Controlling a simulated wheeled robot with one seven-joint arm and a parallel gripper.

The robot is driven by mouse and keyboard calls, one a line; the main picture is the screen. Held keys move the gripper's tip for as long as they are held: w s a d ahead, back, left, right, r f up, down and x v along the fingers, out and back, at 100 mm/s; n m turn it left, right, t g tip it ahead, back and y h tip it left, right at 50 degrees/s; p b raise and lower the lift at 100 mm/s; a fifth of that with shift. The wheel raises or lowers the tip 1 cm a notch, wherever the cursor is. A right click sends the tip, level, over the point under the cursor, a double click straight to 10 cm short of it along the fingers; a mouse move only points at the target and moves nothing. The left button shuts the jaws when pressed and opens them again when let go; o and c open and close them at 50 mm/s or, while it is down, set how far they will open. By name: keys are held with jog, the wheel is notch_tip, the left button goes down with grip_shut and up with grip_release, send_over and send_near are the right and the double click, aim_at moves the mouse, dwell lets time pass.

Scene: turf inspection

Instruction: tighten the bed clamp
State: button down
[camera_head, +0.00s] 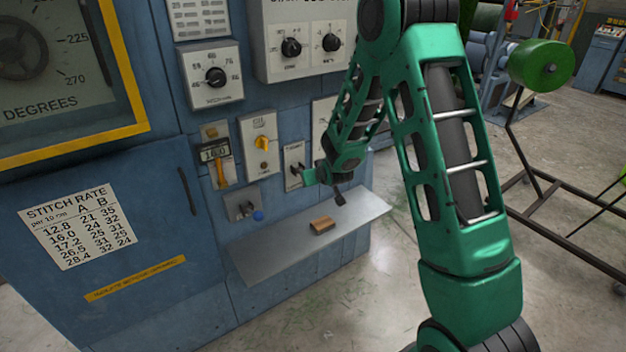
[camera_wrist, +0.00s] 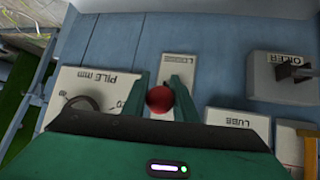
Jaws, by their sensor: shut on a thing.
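The blue machine front carries a light plate (camera_head: 292,152) with a dark slot or lever, its label too small to read. My gripper (camera_head: 306,176) is at this plate, just above the shelf. In the wrist view, the plate (camera_wrist: 178,68) lies straight ahead, and a red ball knob (camera_wrist: 159,99) sits between the fingers of my gripper (camera_wrist: 160,97). The fingers are closed on the knob from both sides. I take the knob to be the bed clamp's handle, but no readable label confirms it. In the head view my gripper hides the knob.
A metal shelf (camera_head: 278,250) juts out below, with a small brown block (camera_head: 322,225) on it. The wrist view shows PILE mm (camera_wrist: 125,83), LUBE (camera_wrist: 239,123) and OILER (camera_wrist: 262,75) panels close by.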

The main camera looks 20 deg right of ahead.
jog(key=shift+w+d+r, duration=0.25)
jog(key=shift+d+r, duration=0.1)
jog(key=shift+r, duration=0.05)
jog(key=c, duration=1.6)
grip_release()
jog(key=shift+o, duration=0.8)
jog(key=shift+s+a+f, duration=0.15)
jog(key=shift+s+a, duration=0.05)
jog(key=v, duration=1)
jog(key=shift+s, duration=0.2)
jog(key=shift+d, duration=0.1)
